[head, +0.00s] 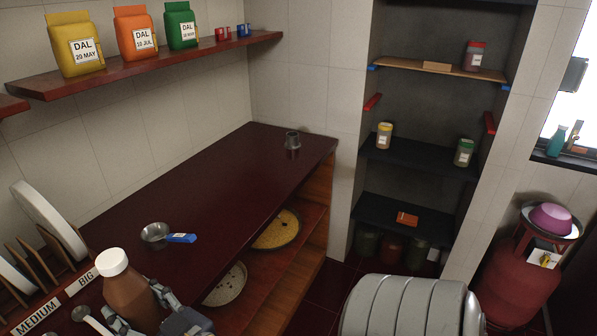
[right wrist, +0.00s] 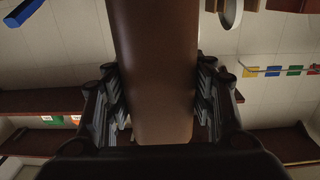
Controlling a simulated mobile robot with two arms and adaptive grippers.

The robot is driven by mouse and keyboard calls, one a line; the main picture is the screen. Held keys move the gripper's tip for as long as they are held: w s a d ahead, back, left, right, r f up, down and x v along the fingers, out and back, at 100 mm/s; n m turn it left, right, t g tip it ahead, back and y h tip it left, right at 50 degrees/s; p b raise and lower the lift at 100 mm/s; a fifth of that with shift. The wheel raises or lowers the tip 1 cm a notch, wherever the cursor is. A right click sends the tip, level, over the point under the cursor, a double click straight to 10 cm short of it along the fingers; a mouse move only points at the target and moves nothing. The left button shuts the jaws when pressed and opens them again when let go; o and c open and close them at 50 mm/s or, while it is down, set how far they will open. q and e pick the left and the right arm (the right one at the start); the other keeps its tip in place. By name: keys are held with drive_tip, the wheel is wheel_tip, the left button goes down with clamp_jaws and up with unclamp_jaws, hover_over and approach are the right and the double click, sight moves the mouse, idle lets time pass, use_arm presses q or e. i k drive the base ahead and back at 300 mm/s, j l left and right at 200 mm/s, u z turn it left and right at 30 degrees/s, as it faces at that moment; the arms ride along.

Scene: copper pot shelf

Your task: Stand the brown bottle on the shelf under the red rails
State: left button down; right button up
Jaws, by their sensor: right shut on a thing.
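The brown bottle (head: 128,290) with a white cap is at the bottom left of the head view, upright with a slight tilt, by the near part of the dark red counter. My right gripper (head: 142,312) is shut on its body. In the right wrist view the bottle (right wrist: 155,70) stands between both fingers of the gripper (right wrist: 160,105). Whether its base touches the counter is hidden. The red rails (head: 372,102) (head: 489,123) are on the two side walls of the niche. The dark shelf (head: 420,160) below them holds a jar at each side, with free room between. My left gripper is not in view.
A yellow-lidded jar (head: 384,136) and a green-lidded jar (head: 464,152) stand on that shelf. A wooden shelf (head: 440,69) is above and a lower shelf (head: 385,213) below. A large metal drum (head: 410,305) and red gas cylinder (head: 520,275) stand in front. A pan (head: 154,234) lies on the counter.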

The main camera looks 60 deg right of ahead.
sight(418, 155)
drive_tip(key=l+z, duration=0.1)
drive_tip(key=z, duration=0.35)
drive_tip(key=l+z, duration=0.1)
drive_tip(key=z, duration=0.4)
drive_tip(key=i+l+z, duration=0.45)
drive_tip(key=i+l, duration=0.15)
drive_tip(key=i+l+z, duration=0.5)
drive_tip(key=i, duration=0.25)
drive_tip(key=i+l, duration=0.2)
drive_tip(key=i, duration=0.1)
